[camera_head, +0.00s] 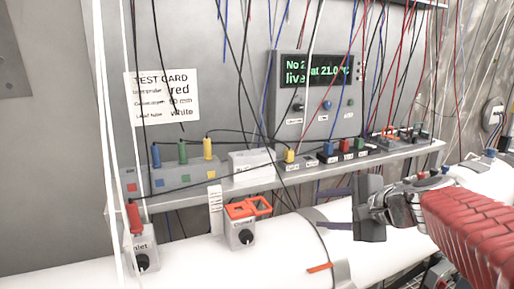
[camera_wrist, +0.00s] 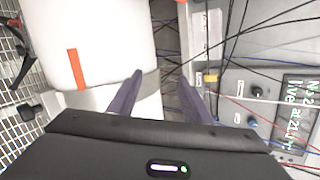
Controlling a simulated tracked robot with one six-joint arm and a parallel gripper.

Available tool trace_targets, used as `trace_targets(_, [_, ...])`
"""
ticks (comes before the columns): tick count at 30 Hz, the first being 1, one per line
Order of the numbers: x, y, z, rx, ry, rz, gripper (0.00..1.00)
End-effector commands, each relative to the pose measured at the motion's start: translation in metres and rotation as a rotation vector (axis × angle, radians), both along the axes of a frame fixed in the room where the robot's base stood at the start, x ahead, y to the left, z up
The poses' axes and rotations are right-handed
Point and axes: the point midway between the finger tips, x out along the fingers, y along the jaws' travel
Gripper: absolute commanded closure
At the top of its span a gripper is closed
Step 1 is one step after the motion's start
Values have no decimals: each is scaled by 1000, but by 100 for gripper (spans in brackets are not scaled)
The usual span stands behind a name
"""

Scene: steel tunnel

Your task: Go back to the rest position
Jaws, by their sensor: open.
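My gripper (camera_head: 324,208) is open and empty above the white pipe (camera_head: 285,245), with its two dark fingers pointing left in the head view. In the wrist view my gripper (camera_wrist: 160,78) shows its two fingers spread apart, with nothing between them; the pipe (camera_wrist: 88,35) and its grey band lie beyond. My red-sleeved arm reaches in from the right of the head view.
A shelf (camera_head: 300,178) carries blue, green and yellow probes (camera_head: 183,152) and several coloured plugs. Above hang a test card (camera_head: 163,98) and a green-lettered display unit (camera_head: 315,95). Loose cables cross the space. An orange-topped box (camera_head: 240,232) and inlet box (camera_head: 143,255) stand on the pipe.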

Motion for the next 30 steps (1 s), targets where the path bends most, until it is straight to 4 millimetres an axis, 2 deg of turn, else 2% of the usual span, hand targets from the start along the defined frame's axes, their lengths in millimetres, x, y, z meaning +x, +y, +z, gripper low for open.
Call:
trace_targets(3, [-31,10,-27,-177,21,117,55])
trace_targets(8, [-73,16,-59,-410,46,282,55])
trace_targets(15, [-137,12,-99,-749,74,543,55])
trace_targets(24, [-207,-6,-127,-1143,85,842,55])
trace_targets(30, [-232,-5,-127,-1286,49,924,55])
